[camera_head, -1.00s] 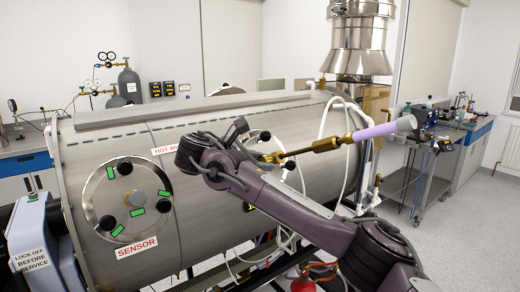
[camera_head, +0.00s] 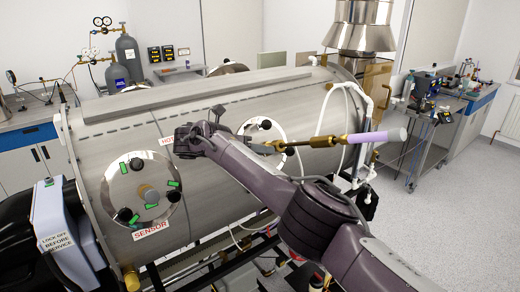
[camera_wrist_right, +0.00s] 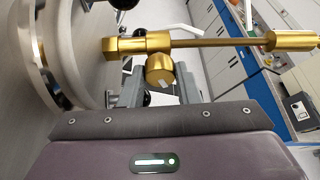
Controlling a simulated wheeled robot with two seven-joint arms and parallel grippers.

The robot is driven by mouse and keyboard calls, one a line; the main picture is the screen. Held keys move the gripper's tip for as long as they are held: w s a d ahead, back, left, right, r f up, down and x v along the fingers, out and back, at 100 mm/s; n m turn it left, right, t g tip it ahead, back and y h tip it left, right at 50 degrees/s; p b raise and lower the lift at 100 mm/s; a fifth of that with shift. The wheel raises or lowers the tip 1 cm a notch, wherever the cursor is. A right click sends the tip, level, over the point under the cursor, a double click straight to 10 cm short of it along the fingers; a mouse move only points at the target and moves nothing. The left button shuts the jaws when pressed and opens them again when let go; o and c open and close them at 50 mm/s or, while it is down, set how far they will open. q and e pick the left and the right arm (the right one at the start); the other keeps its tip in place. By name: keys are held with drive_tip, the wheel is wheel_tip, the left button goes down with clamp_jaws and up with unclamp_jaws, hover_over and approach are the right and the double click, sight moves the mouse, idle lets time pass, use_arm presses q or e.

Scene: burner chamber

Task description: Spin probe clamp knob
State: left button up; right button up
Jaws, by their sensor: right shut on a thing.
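The brass probe (camera_head: 322,142) with a pale purple handle (camera_head: 375,137) sticks out to the right from a round port (camera_head: 262,128) on the steel chamber. In the right wrist view, its brass rod (camera_wrist_right: 215,43) runs across the top from a square brass block (camera_wrist_right: 124,45). A round brass clamp knob (camera_wrist_right: 160,69) sits under that block. My right gripper (camera_wrist_right: 160,88) is shut on the knob, with a grey finger on each side. In the head view my right gripper (camera_head: 264,148) is at the probe's inner end, mostly hidden by my arm. My left gripper is out of view.
The steel chamber (camera_head: 215,95) fills the middle. A sensor port (camera_head: 140,190) with green tabs is on its left, and a lock-off box (camera_head: 58,225) stands at lower left. White tubing (camera_head: 322,110) hangs near the probe. A cart (camera_head: 420,140) stands right; floor at lower right is clear.

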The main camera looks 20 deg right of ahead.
drive_tip(key=shift+n+g+b, duration=0.3)
drive_tip(key=shift+n+b, duration=0.2)
drive_tip(key=shift+b, duration=0.1)
idle(0.3)
drive_tip(key=o, duration=1)
drive_tip(key=shift+c, duration=0.2)
